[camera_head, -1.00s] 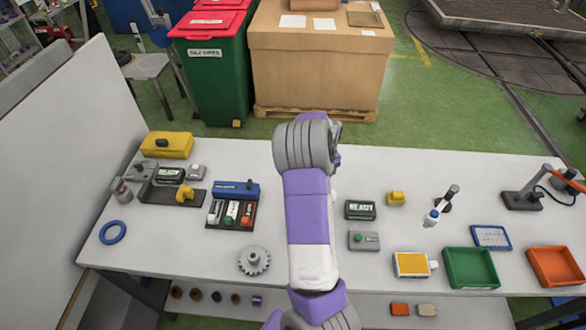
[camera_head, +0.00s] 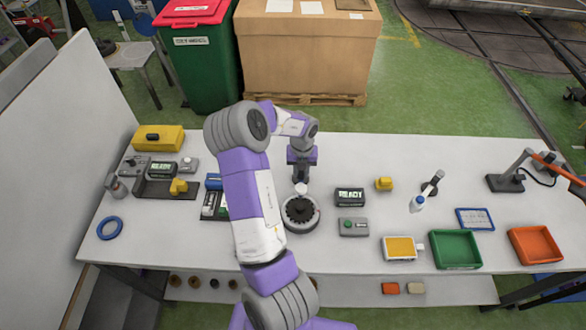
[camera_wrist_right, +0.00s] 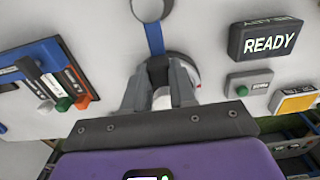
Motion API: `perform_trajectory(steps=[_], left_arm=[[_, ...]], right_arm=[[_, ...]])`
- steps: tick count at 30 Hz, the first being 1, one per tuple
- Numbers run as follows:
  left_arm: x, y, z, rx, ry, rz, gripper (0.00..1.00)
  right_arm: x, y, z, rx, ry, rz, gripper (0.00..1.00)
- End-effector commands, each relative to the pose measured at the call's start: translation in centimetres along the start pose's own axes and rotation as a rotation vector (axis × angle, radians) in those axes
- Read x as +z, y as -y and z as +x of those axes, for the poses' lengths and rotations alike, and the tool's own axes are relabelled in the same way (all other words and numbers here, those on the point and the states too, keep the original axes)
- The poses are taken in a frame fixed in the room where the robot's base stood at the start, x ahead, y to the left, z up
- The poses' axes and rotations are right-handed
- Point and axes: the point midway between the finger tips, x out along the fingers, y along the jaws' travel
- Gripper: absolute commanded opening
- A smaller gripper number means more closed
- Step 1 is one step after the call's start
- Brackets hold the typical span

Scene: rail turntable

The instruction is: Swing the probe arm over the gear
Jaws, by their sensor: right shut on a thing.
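My right gripper (camera_head: 301,178) points down just behind a round grey fixture (camera_head: 301,226) with a dark toothed disc (camera_head: 300,210) on top. In the right wrist view, the fingers (camera_wrist_right: 159,98) are shut around the dark end of a blue bar (camera_wrist_right: 154,38), which appears to be the probe arm. The bar runs away to a pale round ring or post (camera_wrist_right: 150,8). The fixture shows behind the fingers, partly hidden. I cannot tell whether the bar's end is over the disc. My left gripper is out of view.
A READY display (camera_head: 349,197) and a green-button box (camera_head: 353,227) stand right of the fixture. Green (camera_head: 456,250) and orange (camera_head: 535,246) trays lie farther right.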

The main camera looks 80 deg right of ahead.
Motion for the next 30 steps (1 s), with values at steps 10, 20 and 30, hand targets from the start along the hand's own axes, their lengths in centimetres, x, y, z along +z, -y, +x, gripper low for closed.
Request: perform_trajectory(steps=[10,20,30], left_arm=[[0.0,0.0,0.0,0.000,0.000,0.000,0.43],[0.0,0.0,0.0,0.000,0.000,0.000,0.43],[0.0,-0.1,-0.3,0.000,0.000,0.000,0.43]], right_arm=[[0.0,0.1,0.0,0.000,0.001,0.021,0.00],[0.0,0.1,0.0,0.000,0.000,0.017,0.51],[0.1,0.0,-1.4,0.002,0.004,0.012,0.51]])
